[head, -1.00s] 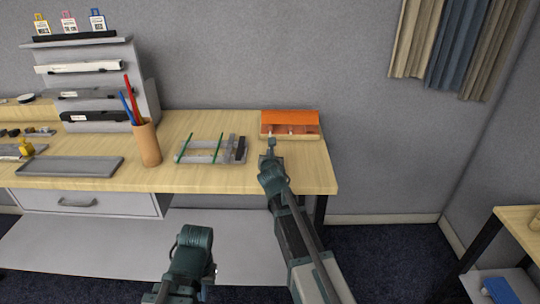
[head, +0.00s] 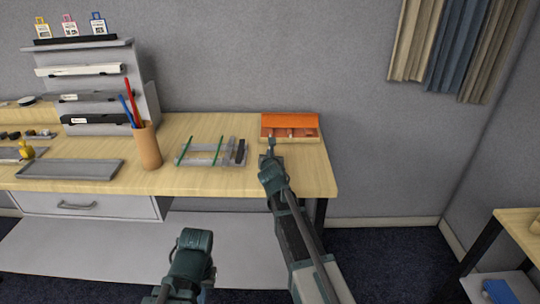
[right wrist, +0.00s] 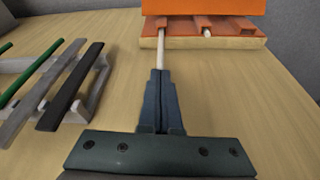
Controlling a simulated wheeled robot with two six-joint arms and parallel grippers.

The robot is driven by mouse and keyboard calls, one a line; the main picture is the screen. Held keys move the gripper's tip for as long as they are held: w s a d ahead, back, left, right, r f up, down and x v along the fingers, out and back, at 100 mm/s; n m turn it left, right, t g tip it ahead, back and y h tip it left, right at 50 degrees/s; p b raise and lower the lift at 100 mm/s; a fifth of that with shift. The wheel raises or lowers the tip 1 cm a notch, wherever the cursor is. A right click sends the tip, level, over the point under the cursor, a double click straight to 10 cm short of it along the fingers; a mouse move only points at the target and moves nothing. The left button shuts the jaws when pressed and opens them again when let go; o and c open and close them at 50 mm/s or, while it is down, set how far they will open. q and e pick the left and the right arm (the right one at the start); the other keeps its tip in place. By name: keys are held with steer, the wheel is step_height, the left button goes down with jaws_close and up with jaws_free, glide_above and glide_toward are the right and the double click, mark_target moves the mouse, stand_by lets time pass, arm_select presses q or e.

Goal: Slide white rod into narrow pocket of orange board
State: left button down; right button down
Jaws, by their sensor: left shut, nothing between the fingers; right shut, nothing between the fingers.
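The orange board (head: 290,121) lies at the back right of the table; its raised part and pockets show in the right wrist view (right wrist: 205,7). A white rod (right wrist: 161,52) projects from the board's left pocket toward my right gripper. My right gripper (right wrist: 158,75) is shut, its tips in line with the rod's near end; whether they touch is unclear. It also shows in the head view (head: 271,144), in front of the board. A second pale rod end (right wrist: 206,32) shows in a pocket further right. My left gripper (head: 206,294) is shut and low before the table, mostly hidden.
A grey rack (head: 205,162) with green and black bars stands left of the right gripper. A pen cup (head: 147,145), a grey tray (head: 70,169) and a shelf unit (head: 100,70) are further left. The table's right edge is close to the board.

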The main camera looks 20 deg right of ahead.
steer(key=shift+w+d, duration=0.15)
steer(key=shift+w, duration=0.15)
steer(key=shift+w+f, duration=0.15)
steer(key=shift+w, duration=0.1)
steer(key=shift+w+d, duration=0.4)
steer(key=shift+w, duration=0.9)
steer(key=shift+w+d, duration=0.35)
steer(key=shift+w, duration=0.95)
steer(key=shift+w+d, duration=0.4)
steer(key=shift+w, duration=0.9)
steer(key=shift+s, duration=0.2)
steer(key=shift+s+a, duration=0.25)
steer(key=shift+s, duration=0.45)
steer(key=shift+s+a, duration=0.2)
steer(key=shift+s, duration=0.45)
steer(key=p+v, duration=0.3)
steer(key=v, duration=0.9)
steer(key=shift+s+r+p, duration=0.2)
steer(key=shift+p, duration=0.15)
steer(key=shift+s+a+r, duration=0.15)
steer(key=shift+s+a, duration=0.05)
steer(key=shift+s, duration=0.45)
